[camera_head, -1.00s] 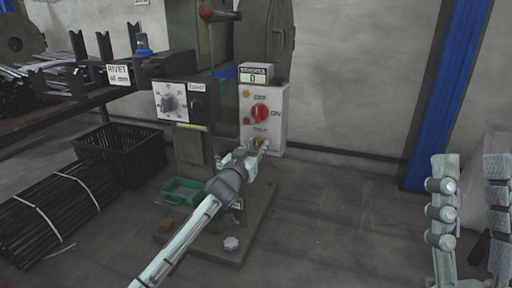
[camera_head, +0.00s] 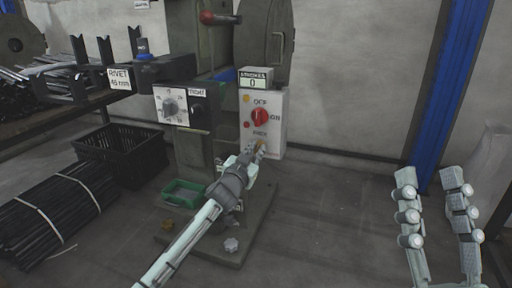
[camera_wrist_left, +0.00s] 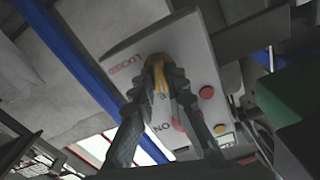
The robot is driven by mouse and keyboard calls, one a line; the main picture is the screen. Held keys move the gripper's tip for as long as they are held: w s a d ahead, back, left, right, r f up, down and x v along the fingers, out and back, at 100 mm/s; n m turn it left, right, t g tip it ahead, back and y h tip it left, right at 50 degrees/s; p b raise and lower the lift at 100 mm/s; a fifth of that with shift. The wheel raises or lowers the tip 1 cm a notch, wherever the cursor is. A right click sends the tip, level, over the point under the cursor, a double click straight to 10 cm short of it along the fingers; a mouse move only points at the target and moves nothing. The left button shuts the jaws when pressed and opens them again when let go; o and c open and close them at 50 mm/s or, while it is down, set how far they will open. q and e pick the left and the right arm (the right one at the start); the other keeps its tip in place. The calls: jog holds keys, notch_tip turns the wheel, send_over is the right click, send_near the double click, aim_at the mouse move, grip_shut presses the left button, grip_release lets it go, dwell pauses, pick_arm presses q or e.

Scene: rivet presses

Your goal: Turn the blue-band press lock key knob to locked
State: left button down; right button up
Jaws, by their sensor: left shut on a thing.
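The white control box (camera_head: 275,98) is on the right side of the press (camera_head: 195,148). A small yellow lock key knob (camera_head: 259,145) is low on its front, below a red selector knob (camera_head: 260,117) marked OFF and ON. My left gripper (camera_head: 255,152) is shut on the key knob. In the left wrist view, the yellow knob (camera_wrist_left: 157,66) sits between both fingertips (camera_wrist_left: 155,88). The gripper partly hides the lettering by the knob, and its exact turn is unclear. My right gripper (camera_head: 432,180) is open and empty at the right.
A dial panel (camera_head: 182,106) stands left of the control box. A black crate (camera_head: 122,155) and bundled rods (camera_head: 62,212) lie left. The floor at right is mostly clear.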

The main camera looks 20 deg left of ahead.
pick_arm(q)
jog(key=m+p, duration=0.1)
jog(key=m, duration=0.1)
jog(key=shift+d+m, duration=0.1)
jog(key=shift+m, duration=0.3)
jog(key=m+p, duration=0.1)
jog(key=m, duration=0.3)
jog(key=shift+m, duration=0.3)
jog(key=shift+f+m+p, duration=0.15)
jog(key=shift+m+p, duration=0.3)
jog(key=shift+m, duration=1.45)
jog(key=shift+f+m+p, duration=0.1)
jog(key=shift+m+p, duration=0.3)
jog(key=shift+m, duration=1.5)
pick_arm(e)
jog(key=w+f+g+h, duration=0.2)
jog(key=w+f+g, duration=0.2)
jog(key=f+g, duration=0.3)
jog(key=shift+w+f+g+h, duration=0.2)
jog(key=shift+f+g+h, duration=0.15)
jog(key=shift+f, duration=1.85)
pick_arm(q)
jog(key=c, duration=1.5)
grip_release()
jog(key=shift+c, duration=0.2)
jog(key=shift+s, duration=0.1)
pick_arm(e)
jog(key=shift+f, duration=0.2)
